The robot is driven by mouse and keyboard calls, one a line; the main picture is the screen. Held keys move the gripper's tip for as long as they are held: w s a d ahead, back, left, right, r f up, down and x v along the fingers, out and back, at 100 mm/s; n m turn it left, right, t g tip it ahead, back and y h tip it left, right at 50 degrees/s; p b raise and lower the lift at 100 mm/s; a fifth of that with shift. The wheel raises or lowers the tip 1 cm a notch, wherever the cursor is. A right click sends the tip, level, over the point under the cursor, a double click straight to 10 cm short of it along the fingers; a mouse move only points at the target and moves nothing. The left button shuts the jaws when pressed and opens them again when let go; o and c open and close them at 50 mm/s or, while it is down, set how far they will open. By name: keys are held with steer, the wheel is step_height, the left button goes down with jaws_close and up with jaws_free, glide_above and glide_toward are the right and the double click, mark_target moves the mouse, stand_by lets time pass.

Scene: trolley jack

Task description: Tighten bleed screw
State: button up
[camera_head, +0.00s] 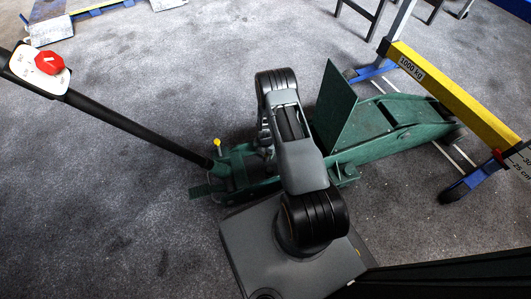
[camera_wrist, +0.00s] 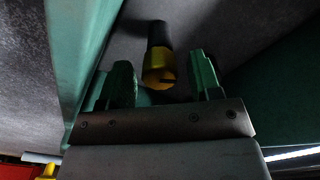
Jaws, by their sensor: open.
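The bleed screw, which I take to be the yellow slotted piece (camera_wrist: 158,72) with a dark shank behind it, shows in the wrist view. My gripper (camera_wrist: 164,76) is open, with one green finger on each side of the yellow piece. A gap shows on both sides; I cannot tell how far ahead of the fingertips it lies. The green trolley jack (camera_head: 390,123) stands on the floor in the head view, with an upright green plate (camera_head: 335,105). There my arm covers the middle of the jack, and my gripper and the screw are hidden.
The jack's long black handle (camera_head: 140,128) slants up left to a white plate with a red knob (camera_head: 48,62). A small yellow knob (camera_head: 217,143) stands near its foot. A yellow beam (camera_head: 440,82) on blue supports crosses the right. Grey floor at left is free.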

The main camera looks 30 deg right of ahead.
steer(key=c, duration=0.9)
steer(key=shift+c, duration=0.2)
steer(key=shift+m, duration=0.4)
